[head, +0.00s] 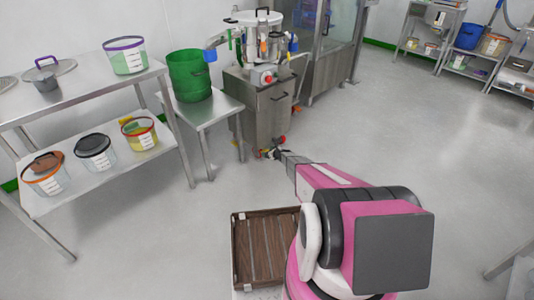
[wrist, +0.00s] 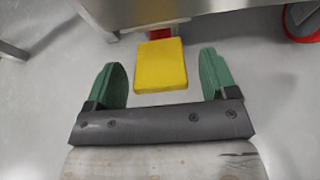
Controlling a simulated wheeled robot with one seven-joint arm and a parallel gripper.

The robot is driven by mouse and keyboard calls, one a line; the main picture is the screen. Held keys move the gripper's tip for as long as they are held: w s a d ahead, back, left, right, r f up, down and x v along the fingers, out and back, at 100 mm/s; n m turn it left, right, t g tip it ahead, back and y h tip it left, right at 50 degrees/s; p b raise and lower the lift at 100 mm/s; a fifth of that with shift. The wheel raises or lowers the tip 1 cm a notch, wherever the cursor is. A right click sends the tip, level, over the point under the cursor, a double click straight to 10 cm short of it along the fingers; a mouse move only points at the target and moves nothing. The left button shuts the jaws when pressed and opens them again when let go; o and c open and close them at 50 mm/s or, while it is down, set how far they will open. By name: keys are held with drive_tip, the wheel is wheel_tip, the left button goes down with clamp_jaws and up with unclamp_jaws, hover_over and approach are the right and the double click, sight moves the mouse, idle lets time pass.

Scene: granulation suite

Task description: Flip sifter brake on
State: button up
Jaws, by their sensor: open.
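The sifter (head: 263,85) is a steel cabinet with a round vessel on top, standing at the upper middle of the head view. In the wrist view a yellow pedal (wrist: 160,65) sticks out low from under a steel edge, with a red part (wrist: 160,34) behind it; it looks like the brake pedal. My gripper (wrist: 162,80) has green fingers, open, one on each side of the yellow pedal and slightly nearer the camera. I cannot tell whether they touch it. In the head view my gripper (head: 272,153) is small at the sifter's base, and the pedal is hard to make out.
A green bin (head: 188,75) stands on a small steel table left of the sifter. A steel rack (head: 100,180) with several lidded buckets is further left. A brown slatted crate (head: 265,248) is near my base. Floor to the right is clear.

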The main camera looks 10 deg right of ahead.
drive_tip(key=shift+w+a+f, duration=0.2)
drive_tip(key=shift+w+a, duration=0.15)
drive_tip(key=shift+w, duration=0.05)
drive_tip(key=c, duration=0.9)
drive_tip(key=shift+c, duration=0.2)
drive_tip(key=shift+f, duration=0.1)
drive_tip(key=shift+d+f+t+y, duration=0.1)
drive_tip(key=shift+f+t+y, duration=0.45)
drive_tip(key=shift+t, duration=0.35)
drive_tip(key=shift+s+f+t+y, duration=0.1)
drive_tip(key=shift+f+t+y, duration=0.15)
drive_tip(key=shift+t+y, duration=0.35)
drive_tip(key=shift+f+t+y, duration=0.2)
drive_tip(key=shift+t+y, duration=0.25)
drive_tip(key=shift+t, duration=0.25)
